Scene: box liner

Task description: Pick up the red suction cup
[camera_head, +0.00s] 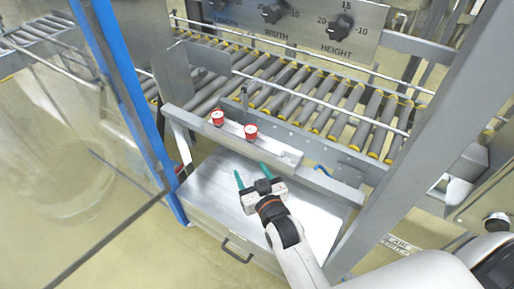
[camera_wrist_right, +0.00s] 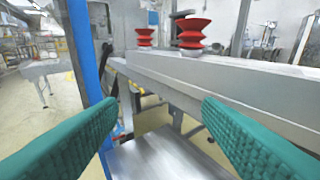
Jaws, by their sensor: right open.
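Two red suction cups stand upright on a grey metal bar (camera_head: 275,147) in front of the roller conveyor. In the head view one red suction cup (camera_head: 217,117) is on the left and another (camera_head: 251,131) is to its right. In the right wrist view they show as a farther cup (camera_wrist_right: 145,37) and a nearer, ribbed cup (camera_wrist_right: 192,32) on top of the bar. My right gripper (camera_head: 251,174) has green fingers, spread open and empty, in front of and below the bar. Its fingers show at both sides of the right wrist view (camera_wrist_right: 160,125). My left gripper is not in view.
A metal cabinet top (camera_head: 215,185) lies below the bar. A blue post (camera_head: 125,95) stands at the left, and a thick grey beam (camera_head: 425,120) slants at the right. The roller conveyor (camera_head: 300,100) runs behind the bar, below a dial panel (camera_head: 300,22).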

